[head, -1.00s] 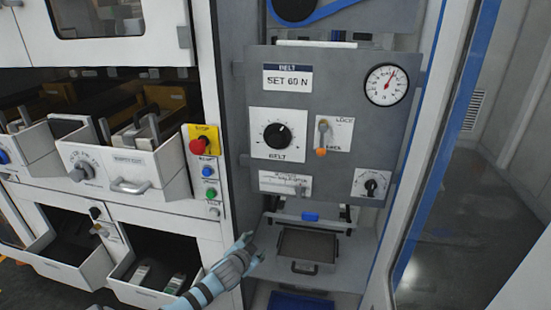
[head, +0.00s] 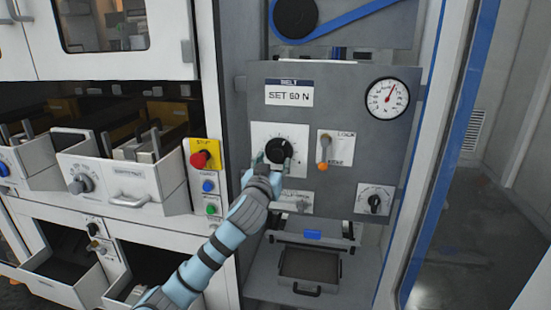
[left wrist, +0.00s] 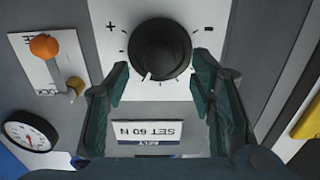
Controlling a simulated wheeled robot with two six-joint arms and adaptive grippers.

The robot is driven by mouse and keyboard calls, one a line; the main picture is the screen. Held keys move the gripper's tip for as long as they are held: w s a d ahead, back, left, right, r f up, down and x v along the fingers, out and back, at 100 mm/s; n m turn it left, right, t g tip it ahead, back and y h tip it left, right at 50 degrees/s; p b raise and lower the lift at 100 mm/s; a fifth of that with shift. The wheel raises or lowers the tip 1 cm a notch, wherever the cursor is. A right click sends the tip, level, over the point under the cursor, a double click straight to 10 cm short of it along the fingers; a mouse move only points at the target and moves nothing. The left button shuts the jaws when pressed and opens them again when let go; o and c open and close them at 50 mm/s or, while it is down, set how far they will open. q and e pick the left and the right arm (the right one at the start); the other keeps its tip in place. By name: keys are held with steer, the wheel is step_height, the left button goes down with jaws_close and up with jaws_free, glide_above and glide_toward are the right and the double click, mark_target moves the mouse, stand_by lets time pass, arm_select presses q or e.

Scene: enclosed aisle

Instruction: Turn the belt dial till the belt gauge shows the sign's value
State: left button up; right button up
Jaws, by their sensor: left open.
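The belt dial is a black knob (head: 278,151) on a white plate in the middle of the grey panel. The sign (head: 289,93) above it reads BELT, SET 60 N. The round belt gauge (head: 388,98) is at the panel's upper right; its red needle points up and slightly right, and its numbers are too small to read surely. My left gripper (head: 274,160) is open just in front of the dial, covering the plate's lower part. In the left wrist view the dial (left wrist: 159,50) lies ahead between the two open fingers (left wrist: 160,85), apparently untouched. My right gripper is not in view.
A lever with an orange knob (head: 323,166) on a lock plate is right of the dial. A smaller black dial (head: 375,202) is lower right. A red stop button (head: 200,159) and open drawers (head: 115,180) are at left. A tray (head: 308,268) sits below the panel.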

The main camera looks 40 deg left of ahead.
mark_target(276, 157)
arm_select(q)
steer(key=x, duration=0.4)
steer(key=shift+f, duration=0.1)
steer(key=shift+s, duration=0.1)
